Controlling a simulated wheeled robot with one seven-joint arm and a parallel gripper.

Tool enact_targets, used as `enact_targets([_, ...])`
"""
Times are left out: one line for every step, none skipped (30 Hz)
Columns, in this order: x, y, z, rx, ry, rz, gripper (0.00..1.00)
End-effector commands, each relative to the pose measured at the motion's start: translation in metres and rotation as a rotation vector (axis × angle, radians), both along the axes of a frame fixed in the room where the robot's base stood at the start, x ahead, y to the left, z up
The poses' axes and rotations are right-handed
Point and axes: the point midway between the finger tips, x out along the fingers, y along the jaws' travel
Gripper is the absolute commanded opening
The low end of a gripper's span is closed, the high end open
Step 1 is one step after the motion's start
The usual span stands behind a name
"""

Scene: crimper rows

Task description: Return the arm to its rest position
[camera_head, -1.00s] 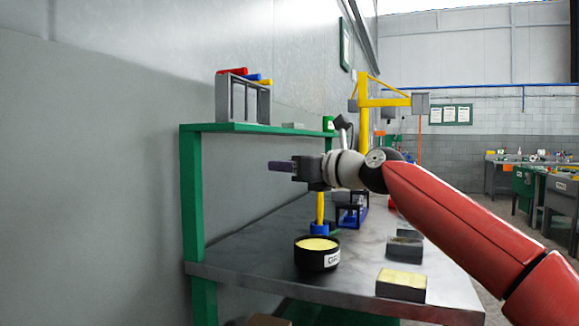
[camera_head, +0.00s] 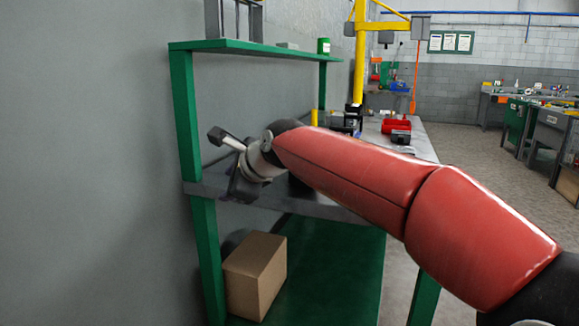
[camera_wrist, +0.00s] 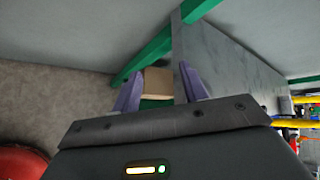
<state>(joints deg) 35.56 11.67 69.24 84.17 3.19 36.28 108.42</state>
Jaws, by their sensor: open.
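My gripper shows in the wrist view (camera_wrist: 160,92) with its two purple fingers spread apart and nothing between them. In the wrist view the grey bench top (camera_wrist: 225,70) appears steeply tilted, beyond the fingers.
A cardboard box (camera_head: 254,275) sits on the green lower shelf (camera_head: 335,270). The green upper shelf (camera_head: 255,48) and its post (camera_head: 186,130) stand close to my wrist. A red bin (camera_head: 396,126) lies farther along the bench. Open floor (camera_head: 465,170) is at right.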

Motion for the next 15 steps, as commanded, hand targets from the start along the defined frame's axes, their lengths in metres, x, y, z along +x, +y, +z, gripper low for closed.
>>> enact_targets([-0.018, -0.003, -0.031, -0.197, -0.045, 0.053, 0.43])
enact_targets([-0.027, -0.011, -0.047, -0.309, -0.07, 0.088, 0.43])
enact_targets([-0.04, -0.024, -0.066, -0.451, -0.097, 0.137, 0.43])
enact_targets([-0.049, -0.036, -0.077, -0.552, -0.116, 0.174, 0.43])
enact_targets([-0.06, -0.05, -0.088, -0.648, -0.129, 0.212, 0.43])
enact_targets([-0.075, -0.07, -0.099, -0.767, -0.144, 0.264, 0.43])
enact_targets([-0.087, -0.086, -0.106, -0.85, -0.151, 0.302, 0.43])
enact_targets([-0.099, -0.102, -0.112, -0.928, -0.156, 0.343, 0.43])
enact_targets([-0.118, -0.124, -0.119, -1.021, -0.161, 0.4, 0.43])
enact_targets([-0.132, -0.141, -0.123, -1.082, -0.163, 0.443, 0.43])
enact_targets([-0.147, -0.158, -0.128, -1.138, -0.164, 0.489, 0.43])
enact_targets([-0.167, -0.179, -0.135, -1.2, -0.164, 0.551, 0.43])
enact_targets([-0.182, -0.193, -0.139, -1.239, -0.167, 0.596, 0.43])
enact_targets([-0.197, -0.207, -0.145, -1.271, -0.169, 0.644, 0.43])
enact_targets([-0.216, -0.223, -0.153, -1.303, -0.175, 0.706, 0.43])
